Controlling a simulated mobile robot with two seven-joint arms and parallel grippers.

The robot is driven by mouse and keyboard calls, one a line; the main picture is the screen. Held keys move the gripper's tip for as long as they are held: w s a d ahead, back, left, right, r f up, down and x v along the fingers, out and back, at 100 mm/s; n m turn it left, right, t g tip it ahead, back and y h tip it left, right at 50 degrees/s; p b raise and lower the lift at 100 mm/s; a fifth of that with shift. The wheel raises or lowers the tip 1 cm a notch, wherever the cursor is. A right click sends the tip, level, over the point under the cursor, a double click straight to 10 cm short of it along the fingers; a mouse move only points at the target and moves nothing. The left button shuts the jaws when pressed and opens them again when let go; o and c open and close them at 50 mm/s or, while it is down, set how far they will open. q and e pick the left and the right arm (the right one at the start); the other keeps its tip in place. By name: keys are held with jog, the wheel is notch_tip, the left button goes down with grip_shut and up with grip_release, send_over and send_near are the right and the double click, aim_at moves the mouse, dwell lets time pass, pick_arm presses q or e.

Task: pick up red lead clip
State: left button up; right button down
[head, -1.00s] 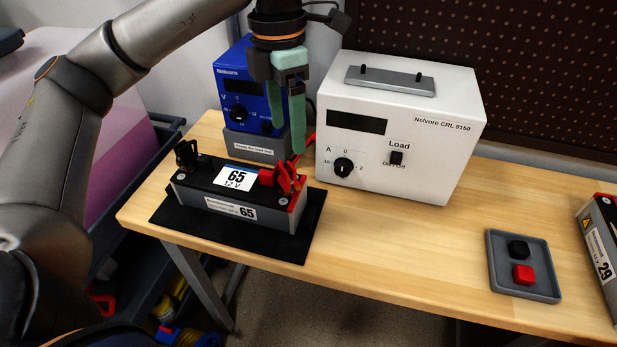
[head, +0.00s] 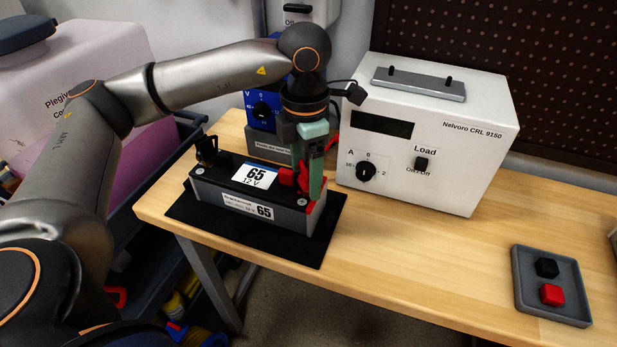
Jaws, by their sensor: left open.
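The red lead clip (head: 303,176) sits at the right end of the battery (head: 225,190) marked 65, partly hidden behind my left gripper's fingers. My left gripper (head: 314,188) points down with its green fingers right at the clip. It is open, and I cannot tell whether a finger touches the clip. A black lead clip (head: 206,149) stands on the battery's left end. The battery lies on a black mat (head: 318,246). My right gripper is not in view.
A white load unit (head: 430,150) stands just right of my gripper, and a blue meter (head: 263,112) stands behind it. A grey tray (head: 571,313) with a black cap and a red cap (head: 552,294) lies at the right. The table between mat and tray is clear.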

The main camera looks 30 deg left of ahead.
pick_arm(q)
jog(key=shift+f, duration=0.3)
jog(key=shift+c, duration=0.3)
grip_shut()
